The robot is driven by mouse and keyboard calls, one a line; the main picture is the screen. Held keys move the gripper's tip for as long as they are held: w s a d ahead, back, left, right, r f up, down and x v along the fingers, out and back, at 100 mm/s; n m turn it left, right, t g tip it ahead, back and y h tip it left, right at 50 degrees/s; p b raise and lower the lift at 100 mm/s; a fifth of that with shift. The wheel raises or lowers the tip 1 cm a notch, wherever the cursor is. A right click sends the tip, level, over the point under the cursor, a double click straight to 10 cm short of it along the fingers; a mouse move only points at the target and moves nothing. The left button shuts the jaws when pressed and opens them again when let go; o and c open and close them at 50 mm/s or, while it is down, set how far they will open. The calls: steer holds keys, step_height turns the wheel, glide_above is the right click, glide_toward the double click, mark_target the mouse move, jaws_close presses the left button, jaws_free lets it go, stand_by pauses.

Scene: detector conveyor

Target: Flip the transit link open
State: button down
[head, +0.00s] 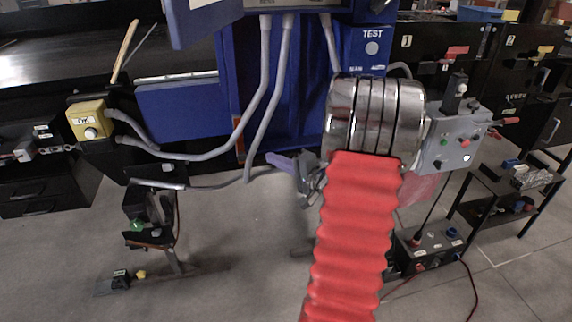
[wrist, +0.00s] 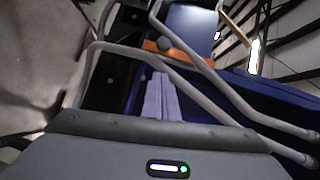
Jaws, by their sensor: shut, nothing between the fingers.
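I cannot tell for certain which part is the transit link. A small grey metal linkage (head: 57,149) sits beside a dark box at the far left of the head view. My gripper (head: 270,157) shows its purple fingers pointing left, below the blue machine housing and just right of a grey hose. In the wrist view the gripper (wrist: 161,74) has its two purple fingers side by side and shut, with nothing between them. An orange bar (wrist: 168,53) with a round grey knob lies beyond the fingertips; contact is not visible.
Grey hoses (head: 265,95) hang from the blue housing (head: 230,80) and cross near my gripper, also in the wrist view (wrist: 215,85). A yellow switch box (head: 88,120) is at the left. A grey control box (head: 450,140) and a shelf rack (head: 510,180) stand at the right.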

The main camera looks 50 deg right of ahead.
mark_target(240, 144)
steer(key=w+a, duration=0.3)
steer(key=w, duration=0.2)
steer(key=shift+w+f, duration=0.15)
steer(key=shift+f, duration=0.3)
steer(key=shift+d, duration=0.15)
steer(key=shift+f, duration=0.1)
